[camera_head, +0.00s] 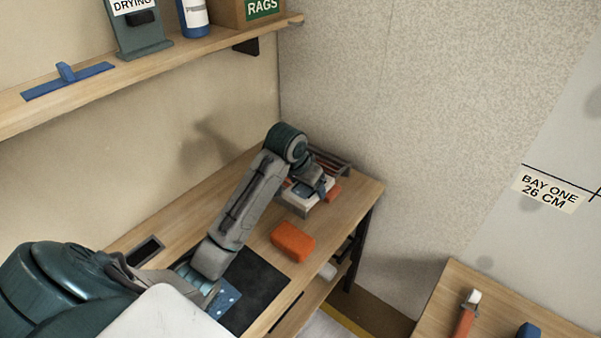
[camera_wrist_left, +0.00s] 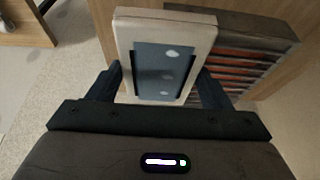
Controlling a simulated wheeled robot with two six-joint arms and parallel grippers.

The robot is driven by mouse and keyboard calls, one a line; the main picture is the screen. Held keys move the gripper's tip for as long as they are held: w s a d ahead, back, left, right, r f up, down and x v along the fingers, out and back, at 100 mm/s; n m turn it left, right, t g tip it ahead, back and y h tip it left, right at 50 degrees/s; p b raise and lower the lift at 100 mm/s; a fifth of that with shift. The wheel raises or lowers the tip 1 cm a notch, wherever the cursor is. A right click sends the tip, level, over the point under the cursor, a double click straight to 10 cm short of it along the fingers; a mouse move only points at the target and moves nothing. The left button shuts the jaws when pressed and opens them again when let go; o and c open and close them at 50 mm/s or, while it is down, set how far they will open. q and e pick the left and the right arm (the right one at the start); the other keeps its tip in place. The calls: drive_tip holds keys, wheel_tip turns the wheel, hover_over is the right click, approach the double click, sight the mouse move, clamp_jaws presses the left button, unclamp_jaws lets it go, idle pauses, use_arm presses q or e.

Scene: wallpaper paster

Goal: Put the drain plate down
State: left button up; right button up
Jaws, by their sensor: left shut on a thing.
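My left gripper (camera_head: 318,188) is at the far end of the workbench, pointing down. My right gripper is not in view.
A dark slatted rack (camera_wrist_left: 250,50) stands right beside the white block. An orange block (camera_head: 293,242) lies nearer on the bench. A black mat (camera_head: 258,285) and a blue speckled piece (camera_head: 225,300) are under my forearm. A shelf (camera_head: 190,68) runs above along the wall.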

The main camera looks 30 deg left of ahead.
use_arm(q)
drive_tip(key=w+a+p, duration=0.1)
drive_tip(key=w+a, duration=0.2)
drive_tip(key=a, duration=0.1)
drive_tip(key=w+a+p, duration=0.1)
drive_tip(key=w+a, duration=0.1)
drive_tip(key=a, duration=0.2)
drive_tip(key=w+a+f+p, duration=0.1)
drive_tip(key=w+a, duration=0.2)
drive_tip(key=a, duration=0.1)
drive_tip(key=shift+w+a+f, duration=0.1)
drive_tip(key=shift+w+a, duration=0.05)
drive_tip(key=shift+w, duration=0.15)
drive_tip(key=shift+w+a, duration=0.2)
drive_tip(key=shift+a, duration=0.05)
drive_tip(key=shift+f+p, duration=0.65)
drive_tip(key=shift+f, duration=1.2)
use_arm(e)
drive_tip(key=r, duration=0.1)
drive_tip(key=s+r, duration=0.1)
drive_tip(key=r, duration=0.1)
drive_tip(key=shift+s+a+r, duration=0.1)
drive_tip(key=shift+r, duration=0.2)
use_arm(q)
drive_tip(key=o, duration=1.1)
drive_tip(key=shift+f, duration=0.1)
drive_tip(key=shift+c, duration=0.2)
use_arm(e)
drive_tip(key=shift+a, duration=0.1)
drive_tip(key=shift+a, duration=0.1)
